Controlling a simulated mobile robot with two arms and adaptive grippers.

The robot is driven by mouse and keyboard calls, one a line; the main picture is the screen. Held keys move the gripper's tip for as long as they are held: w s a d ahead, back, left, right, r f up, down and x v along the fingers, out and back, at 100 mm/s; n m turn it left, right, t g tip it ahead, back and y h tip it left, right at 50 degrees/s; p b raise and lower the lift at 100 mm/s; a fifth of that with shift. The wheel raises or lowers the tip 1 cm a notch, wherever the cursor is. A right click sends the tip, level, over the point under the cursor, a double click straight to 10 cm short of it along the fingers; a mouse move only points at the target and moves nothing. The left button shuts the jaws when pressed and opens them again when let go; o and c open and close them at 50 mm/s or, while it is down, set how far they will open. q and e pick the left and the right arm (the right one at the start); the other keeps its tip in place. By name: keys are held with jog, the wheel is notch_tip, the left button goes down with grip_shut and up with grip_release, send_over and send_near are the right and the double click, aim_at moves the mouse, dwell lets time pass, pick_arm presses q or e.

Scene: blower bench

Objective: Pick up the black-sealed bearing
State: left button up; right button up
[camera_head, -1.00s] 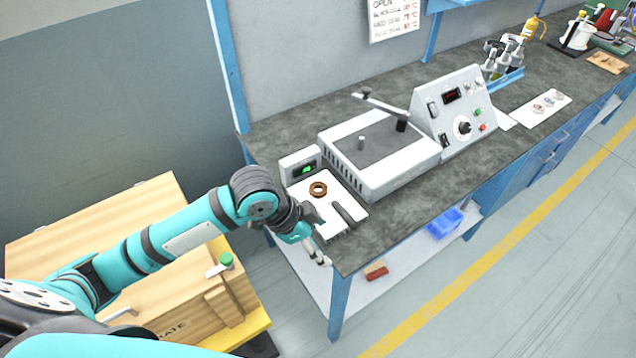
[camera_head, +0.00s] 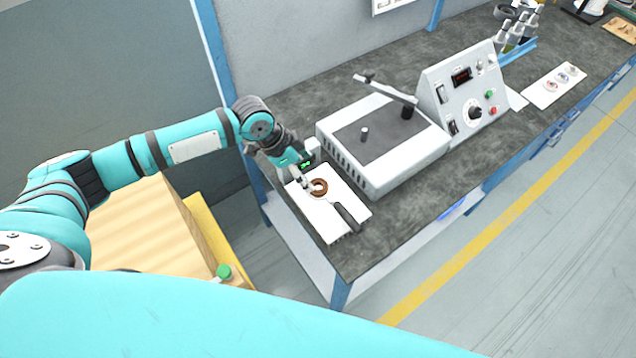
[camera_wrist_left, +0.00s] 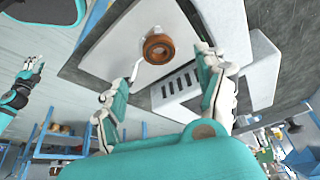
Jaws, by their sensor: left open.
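My left gripper (camera_head: 306,185) is at the near white mat (camera_head: 326,222), close beside a brown ring (camera_head: 320,187). In the left wrist view the gripper (camera_wrist_left: 169,62) is open, its two fingers apart on either side of the brown ring (camera_wrist_left: 159,49), with nothing seen held. Several small ring-shaped parts (camera_head: 562,77) lie on a far white mat (camera_head: 541,97), too small to tell a black seal. What looks like my right gripper (camera_wrist_left: 29,72) shows at the left of the wrist view, too small to judge its fingers.
A dark-handled tool (camera_head: 346,216) lies on the near mat. A white box-shaped machine (camera_head: 388,172) with a lever arm stands close right of it, beside a sloped control panel (camera_head: 468,97).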

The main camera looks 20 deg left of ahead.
aim_at(321, 189)
pick_arm(q)
jog(key=x, duration=0.3)
jog(key=shift+d+p, duration=0.1)
jog(key=shift+p, duration=0.3)
jog(key=p+x, duration=0.1)
jog(key=x, duration=0.3)
jog(key=shift+f, duration=0.4)
jog(key=c, duration=1.3)
jog(key=shift+c, duration=0.2)
pick_arm(e)
jog(key=shift+t, duration=0.4)
jog(key=w+r, duration=0.1)
jog(key=w+a, duration=0.1)
jog(key=w, duration=0.1)
jog(key=w+r, duration=0.1)
jog(key=shift+w+a+r, duration=0.15)
jog(key=shift+w+r, duration=0.05)
jog(key=shift+r, duration=0.1)
jog(key=shift+a, duration=0.1)
